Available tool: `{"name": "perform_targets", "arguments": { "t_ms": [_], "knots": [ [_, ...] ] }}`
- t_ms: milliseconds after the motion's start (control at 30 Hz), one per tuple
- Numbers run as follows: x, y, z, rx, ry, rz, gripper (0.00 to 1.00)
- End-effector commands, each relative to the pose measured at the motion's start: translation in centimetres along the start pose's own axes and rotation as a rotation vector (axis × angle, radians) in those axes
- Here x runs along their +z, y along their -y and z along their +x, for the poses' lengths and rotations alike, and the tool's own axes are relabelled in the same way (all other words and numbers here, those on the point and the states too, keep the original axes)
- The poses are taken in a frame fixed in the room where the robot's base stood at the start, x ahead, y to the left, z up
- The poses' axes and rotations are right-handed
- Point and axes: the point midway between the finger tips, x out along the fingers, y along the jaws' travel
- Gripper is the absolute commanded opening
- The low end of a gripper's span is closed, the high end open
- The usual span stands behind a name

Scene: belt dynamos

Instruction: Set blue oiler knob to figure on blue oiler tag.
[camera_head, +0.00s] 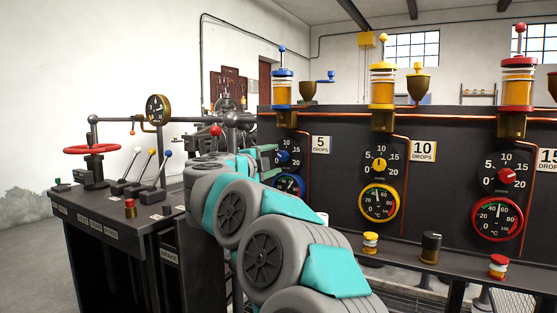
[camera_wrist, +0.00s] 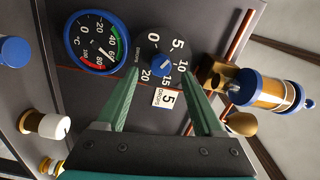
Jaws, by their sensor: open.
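The blue oiler knob (camera_head: 283,157) sits at the centre of a black 0–20 dial under the blue oiler. The knob also shows in the wrist view (camera_wrist: 162,66), where I cannot clearly read its pointer. The blue oiler tag (camera_head: 321,145) reads 5 DROPS, and it shows turned sideways in the wrist view (camera_wrist: 165,97). My gripper (camera_wrist: 165,74) is open, with its green fingertips in front of the dial, one on each side of the knob. Contact with the knob cannot be told. In the head view my arm hides part of the dial's left side.
A blue-rimmed temperature gauge (camera_wrist: 96,42) lies beside the dial. The blue oiler (camera_wrist: 268,92) and its brass fitting stick out from the panel near my gripper. Yellow (camera_head: 379,165) and red (camera_head: 506,176) knobs are further right. A lever console (camera_head: 110,205) stands left.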

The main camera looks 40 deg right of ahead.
Motion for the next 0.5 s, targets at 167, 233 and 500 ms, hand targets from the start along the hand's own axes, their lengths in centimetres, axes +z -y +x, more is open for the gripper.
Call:
{"name": "perform_targets", "arguments": {
  "t_ms": [167,233,500],
  "knots": [
    [0.1,0.1,-2.7,-0.001,0.004,0.001,0.69],
    [0.0,0.1,-3.3,-0.001,0.002,0.002,0.69],
    [0.0,0.0,-3.9,0.0,0.0,0.0,0.69]
  ]
}}
